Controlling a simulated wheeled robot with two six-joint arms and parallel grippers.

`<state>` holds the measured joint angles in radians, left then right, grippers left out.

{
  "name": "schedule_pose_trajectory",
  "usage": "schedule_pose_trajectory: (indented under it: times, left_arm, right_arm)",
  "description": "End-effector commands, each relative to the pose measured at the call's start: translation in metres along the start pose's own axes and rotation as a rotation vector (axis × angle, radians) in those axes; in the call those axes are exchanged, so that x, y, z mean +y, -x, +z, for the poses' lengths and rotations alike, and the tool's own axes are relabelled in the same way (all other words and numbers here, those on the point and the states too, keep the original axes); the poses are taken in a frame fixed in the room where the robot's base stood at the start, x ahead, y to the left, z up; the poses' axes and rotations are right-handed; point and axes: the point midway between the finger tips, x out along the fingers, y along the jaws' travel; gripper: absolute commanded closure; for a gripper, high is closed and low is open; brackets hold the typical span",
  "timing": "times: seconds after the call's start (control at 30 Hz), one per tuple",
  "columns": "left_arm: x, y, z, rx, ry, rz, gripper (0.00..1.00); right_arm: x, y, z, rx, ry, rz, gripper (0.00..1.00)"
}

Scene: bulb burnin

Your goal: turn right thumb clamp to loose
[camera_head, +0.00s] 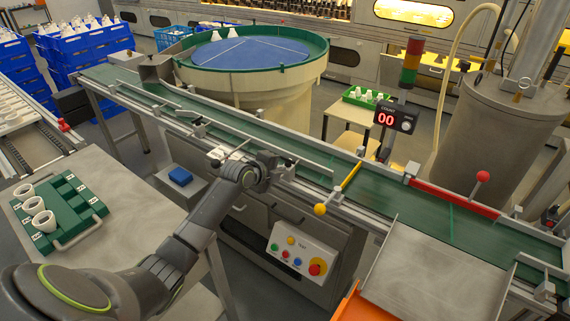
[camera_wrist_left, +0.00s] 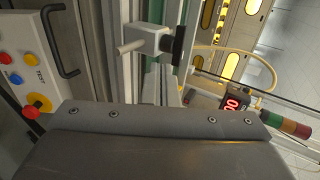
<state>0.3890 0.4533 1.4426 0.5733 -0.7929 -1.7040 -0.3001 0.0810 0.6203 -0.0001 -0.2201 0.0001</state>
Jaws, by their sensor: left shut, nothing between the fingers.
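My left gripper (camera_head: 268,161) is at the near side of the conveyor, by the guide rail. It is shut and holds nothing. A small grey clamp block (camera_head: 288,172) sits close to its right, partly hidden by the gripper; I cannot tell whether they touch. In the left wrist view, a grey clamp block (camera_wrist_left: 151,41) with a pale rod on one side and a dark knob (camera_wrist_left: 178,46) on the other stands by the rail. I cannot tell whether it is tight or loose. My left fingertips are not clear there. My right gripper is not in view.
The green conveyor (camera_head: 370,192) runs past a yellow bar with a ball end (camera_head: 320,209). A button panel (camera_head: 302,255) is below the rail. A count display (camera_head: 393,117) stands behind. A green cup rack (camera_head: 66,217) is on the left table.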

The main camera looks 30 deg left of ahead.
Motion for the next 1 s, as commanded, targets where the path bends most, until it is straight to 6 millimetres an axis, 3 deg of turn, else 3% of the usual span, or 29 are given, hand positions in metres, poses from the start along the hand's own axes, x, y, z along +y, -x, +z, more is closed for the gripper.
schedule_pose_trajectory:
  times: [0.3, 1.0]
  left_arm:
    - [-0.017, -0.025, 0.000, 0.001, 0.001, -0.002, 1.00]
    - [-0.021, -0.031, 0.001, -0.021, 0.011, -0.003, 1.00]
  right_arm:
    - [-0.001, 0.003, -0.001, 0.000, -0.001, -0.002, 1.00]
    - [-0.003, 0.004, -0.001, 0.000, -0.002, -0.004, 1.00]
